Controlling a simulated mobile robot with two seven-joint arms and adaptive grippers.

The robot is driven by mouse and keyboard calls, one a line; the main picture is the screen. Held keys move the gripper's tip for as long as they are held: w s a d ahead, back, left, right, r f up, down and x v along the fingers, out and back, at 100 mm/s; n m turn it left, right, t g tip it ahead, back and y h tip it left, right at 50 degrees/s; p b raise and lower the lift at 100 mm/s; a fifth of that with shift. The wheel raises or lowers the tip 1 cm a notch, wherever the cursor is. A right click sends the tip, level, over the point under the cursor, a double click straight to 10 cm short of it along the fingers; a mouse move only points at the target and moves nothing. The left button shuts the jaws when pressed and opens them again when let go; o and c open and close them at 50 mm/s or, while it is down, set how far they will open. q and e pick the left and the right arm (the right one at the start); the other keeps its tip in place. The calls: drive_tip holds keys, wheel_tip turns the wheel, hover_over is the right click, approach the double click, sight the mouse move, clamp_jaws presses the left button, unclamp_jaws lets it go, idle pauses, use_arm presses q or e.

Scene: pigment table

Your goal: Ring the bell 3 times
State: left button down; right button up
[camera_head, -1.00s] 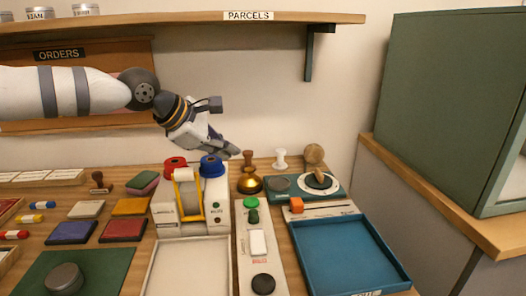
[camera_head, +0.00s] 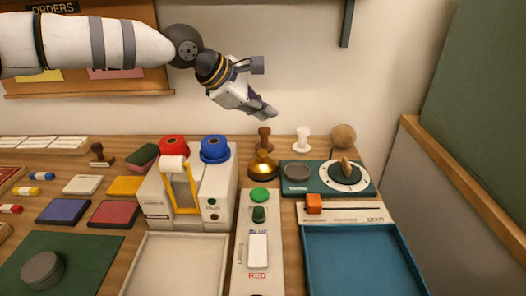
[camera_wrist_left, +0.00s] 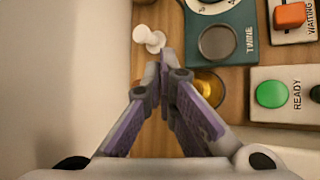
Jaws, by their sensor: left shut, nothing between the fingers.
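The bell (camera_head: 262,165) is a gold dome on a dark base, standing upright on the table behind the panel with the green button. My left gripper (camera_head: 270,113) is above it, apart from it, with its fingers pointing down and to the right. Its fingers are shut and empty. In the left wrist view, the fingertips (camera_wrist_left: 163,62) meet, and part of the gold bell (camera_wrist_left: 210,86) shows beside them, partly hidden by a finger. My right gripper is not in view.
A brown-handled stamp (camera_head: 264,138) stands just behind the bell and a white spool-like piece (camera_head: 302,139) to its right. The teal dial unit (camera_head: 298,188) is close on the right. A two-reel dispenser (camera_head: 214,180) is close on the left. The space above the bell is free.

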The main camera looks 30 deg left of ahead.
sight(263, 154)
use_arm(q)
drive_tip(key=shift+f+b, duration=0.4)
drive_tip(key=shift+f, duration=3.2)
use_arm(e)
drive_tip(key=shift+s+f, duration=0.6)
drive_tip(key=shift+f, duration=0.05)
use_arm(q)
drive_tip(key=shift+f, duration=0.55)
